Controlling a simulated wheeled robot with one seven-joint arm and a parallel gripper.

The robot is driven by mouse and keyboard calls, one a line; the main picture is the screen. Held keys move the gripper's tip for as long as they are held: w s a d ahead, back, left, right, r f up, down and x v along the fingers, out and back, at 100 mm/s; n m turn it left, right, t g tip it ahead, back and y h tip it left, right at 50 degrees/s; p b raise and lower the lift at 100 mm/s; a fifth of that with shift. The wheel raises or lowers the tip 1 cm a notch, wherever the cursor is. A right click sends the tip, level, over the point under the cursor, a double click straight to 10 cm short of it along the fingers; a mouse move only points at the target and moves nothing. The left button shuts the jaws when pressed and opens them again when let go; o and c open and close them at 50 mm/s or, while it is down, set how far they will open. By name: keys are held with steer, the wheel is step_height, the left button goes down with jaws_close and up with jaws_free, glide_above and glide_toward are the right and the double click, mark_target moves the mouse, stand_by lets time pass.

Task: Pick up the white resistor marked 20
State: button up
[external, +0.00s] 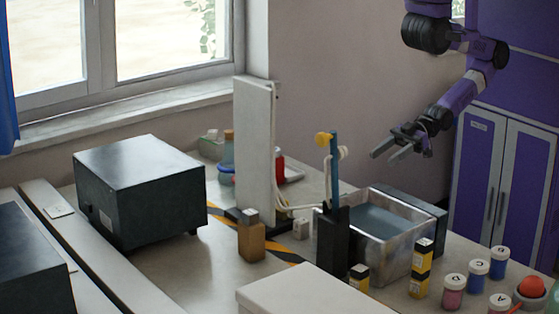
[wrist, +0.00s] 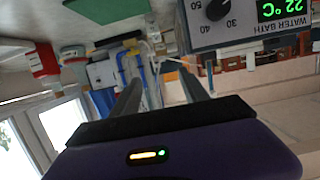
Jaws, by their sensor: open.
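A small white block (external: 301,229) stands on the bench between the tall white panel and the metal tub in the external view. It may be the white resistor, but no mark 20 is legible. I cannot pick it out with certainty in the wrist view. My gripper (external: 384,155) is open and empty, high above the bench on the far right side, to the right of and above the block. In the wrist view both fingers of my gripper (wrist: 162,90) stand apart with nothing between them.
A metal water bath (external: 409,263) stands below my gripper; its 22 °C panel (wrist: 232,20) shows upside down in the wrist view. A black post (external: 333,245), white panel (external: 252,150), brown block (external: 251,240), yellow-black blocks (external: 421,268) and jars (external: 453,290) crowd the bench.

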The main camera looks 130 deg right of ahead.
steer(key=shift+o, duration=0.2)
steer(key=w+d+t+p, duration=0.1)
steer(key=w+t+p, duration=0.15)
steer(key=w, duration=1.65)
steer(key=g, duration=0.4)
glide_toward(302, 221)
steer(key=shift+w+d+f+y+p, duration=0.1)
steer(key=shift+w+f+y+p, duration=0.1)
steer(key=shift+w+f, duration=0.3)
steer(key=shift+w+d+f+y+p, duration=0.1)
steer(key=shift+w+f+y, duration=0.15)
steer(key=shift+w, duration=0.45)
steer(key=shift+w+f+n, duration=0.15)
steer(key=shift+f+n, duration=0.05)
steer(key=shift+n, duration=0.1)
steer(key=p+x, duration=0.1)
steer(key=x, duration=0.6)
steer(key=shift+w, duration=0.2)
